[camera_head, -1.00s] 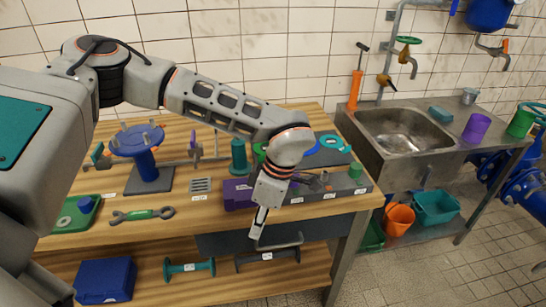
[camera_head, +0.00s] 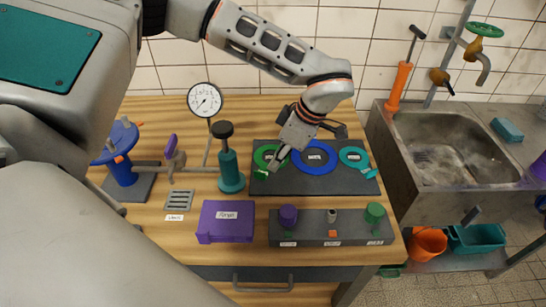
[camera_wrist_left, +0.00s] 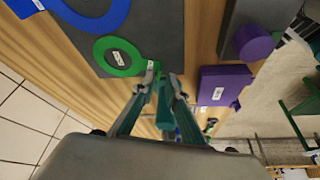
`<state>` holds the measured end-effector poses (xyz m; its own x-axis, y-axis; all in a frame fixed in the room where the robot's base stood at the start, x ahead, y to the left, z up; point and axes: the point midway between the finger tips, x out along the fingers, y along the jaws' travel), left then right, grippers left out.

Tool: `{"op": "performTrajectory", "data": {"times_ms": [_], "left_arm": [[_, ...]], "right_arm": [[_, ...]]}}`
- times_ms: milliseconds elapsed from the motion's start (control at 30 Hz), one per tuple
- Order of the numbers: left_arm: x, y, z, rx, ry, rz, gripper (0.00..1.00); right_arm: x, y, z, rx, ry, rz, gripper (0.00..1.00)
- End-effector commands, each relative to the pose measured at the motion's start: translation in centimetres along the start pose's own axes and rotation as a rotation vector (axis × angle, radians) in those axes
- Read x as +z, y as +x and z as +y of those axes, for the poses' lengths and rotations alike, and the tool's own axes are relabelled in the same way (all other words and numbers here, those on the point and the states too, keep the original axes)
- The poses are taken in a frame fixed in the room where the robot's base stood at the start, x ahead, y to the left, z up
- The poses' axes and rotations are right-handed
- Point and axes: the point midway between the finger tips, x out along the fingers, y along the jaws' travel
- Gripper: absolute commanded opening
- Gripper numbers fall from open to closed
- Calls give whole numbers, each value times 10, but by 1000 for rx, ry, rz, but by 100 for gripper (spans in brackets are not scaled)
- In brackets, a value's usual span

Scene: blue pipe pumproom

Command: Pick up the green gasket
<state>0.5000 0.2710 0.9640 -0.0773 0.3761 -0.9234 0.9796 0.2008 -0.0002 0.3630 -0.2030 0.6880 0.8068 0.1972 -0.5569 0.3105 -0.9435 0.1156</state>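The green gasket (camera_head: 259,155) is a flat ring lying at the left end of a dark mat (camera_head: 300,185) on the wooden bench. It also shows in the left wrist view (camera_wrist_left: 99,56), with a white label in its hole. My left gripper (camera_head: 274,164) is over the gasket's right side in the head view and hides part of it. My right gripper is out of view.
A blue ring (camera_head: 315,170) and a teal ring (camera_head: 354,148) share the mat. A teal post (camera_head: 231,170) and a pressure gauge (camera_head: 206,100) stand left of it. A purple box (camera_head: 226,233) and a grey block with knobs (camera_head: 320,240) are in front.

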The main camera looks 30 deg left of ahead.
Motion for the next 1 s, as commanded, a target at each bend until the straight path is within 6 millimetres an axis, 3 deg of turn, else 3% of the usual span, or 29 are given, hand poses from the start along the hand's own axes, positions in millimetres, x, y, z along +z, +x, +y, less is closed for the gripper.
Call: {"op": "performTrajectory", "data": {"times_ms": [167,500,800,900,1000], "left_arm": [[-1,19,-1,-2,1,0,13],[-6,62,-1,-2,1,0,13],[-6,68,0,0,1,-1,13],[-6,68,0,0,1,-1,0],[-6,68,0,0,1,-1,0]], "right_arm": [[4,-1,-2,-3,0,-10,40],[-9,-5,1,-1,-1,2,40],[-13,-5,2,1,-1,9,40],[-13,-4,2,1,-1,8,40],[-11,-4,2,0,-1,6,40]]}}
